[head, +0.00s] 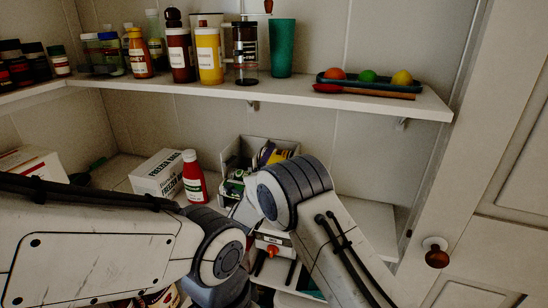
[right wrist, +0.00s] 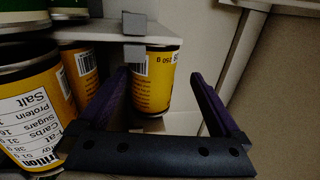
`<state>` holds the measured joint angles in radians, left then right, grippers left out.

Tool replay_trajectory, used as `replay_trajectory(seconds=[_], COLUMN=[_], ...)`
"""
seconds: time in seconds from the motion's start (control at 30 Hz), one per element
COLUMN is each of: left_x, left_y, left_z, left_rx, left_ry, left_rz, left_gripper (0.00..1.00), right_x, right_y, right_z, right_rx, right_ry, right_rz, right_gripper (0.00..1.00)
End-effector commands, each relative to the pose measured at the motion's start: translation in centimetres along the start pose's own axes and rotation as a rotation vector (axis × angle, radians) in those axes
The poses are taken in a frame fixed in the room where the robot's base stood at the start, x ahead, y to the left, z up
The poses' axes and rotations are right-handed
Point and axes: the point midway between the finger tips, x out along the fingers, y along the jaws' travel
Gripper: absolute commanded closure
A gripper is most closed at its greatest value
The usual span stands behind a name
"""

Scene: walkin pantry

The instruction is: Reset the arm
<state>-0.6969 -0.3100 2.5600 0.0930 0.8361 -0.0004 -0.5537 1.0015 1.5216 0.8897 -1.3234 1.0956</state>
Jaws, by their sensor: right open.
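My right gripper (right wrist: 160,78) is open in the right wrist view, its two dark purple fingers spread wide. A yellow can (right wrist: 152,85) with a barcode shows between the fingers in the picture, near the left finger. The fingers are not shut on it, and I cannot tell whether the left one touches it. In the head view my arm links cross the lower half of the picture and hide most of the right hand. My left gripper does not show.
The upper shelf (head: 430,104) holds bottles, a green cup (head: 282,48) and a tray (head: 350,84). A red bottle (head: 193,178) stands beside a white box (head: 157,174). A knobbed door (head: 480,235) is at right.

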Motion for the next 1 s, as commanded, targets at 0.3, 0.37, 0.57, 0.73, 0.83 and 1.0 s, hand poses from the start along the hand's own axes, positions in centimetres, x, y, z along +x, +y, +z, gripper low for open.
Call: replay_trajectory(seconds=[0.3, 0.37, 0.57, 0.73, 0.83, 1.0], left_x=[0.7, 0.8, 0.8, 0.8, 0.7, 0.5], left_y=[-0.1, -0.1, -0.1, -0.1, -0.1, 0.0], left_z=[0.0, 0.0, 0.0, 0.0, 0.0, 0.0], left_rx=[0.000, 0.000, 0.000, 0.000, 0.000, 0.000], left_ry=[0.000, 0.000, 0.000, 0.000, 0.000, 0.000], left_rz=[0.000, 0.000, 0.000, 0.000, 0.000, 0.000], left_gripper=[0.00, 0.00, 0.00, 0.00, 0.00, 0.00], right_x=[-5.8, -6.3, -7.0, -7.0, -6.8, -5.3], right_y=[-0.1, -0.1, -0.2, -0.2, -0.2, -0.2], right_z=[0.1, 0.1, 0.0, 0.0, 0.0, -0.1], right_rx=[0.001, 0.002, 0.003, 0.003, 0.003, 0.002], right_ry=[-0.002, -0.001, 0.000, 0.001, 0.001, 0.004], right_rz=[-0.003, -0.004, -0.005, -0.005, -0.004, -0.003], right_gripper=[0.00, 0.00, 0.00, 0.00, 0.00, 0.00])
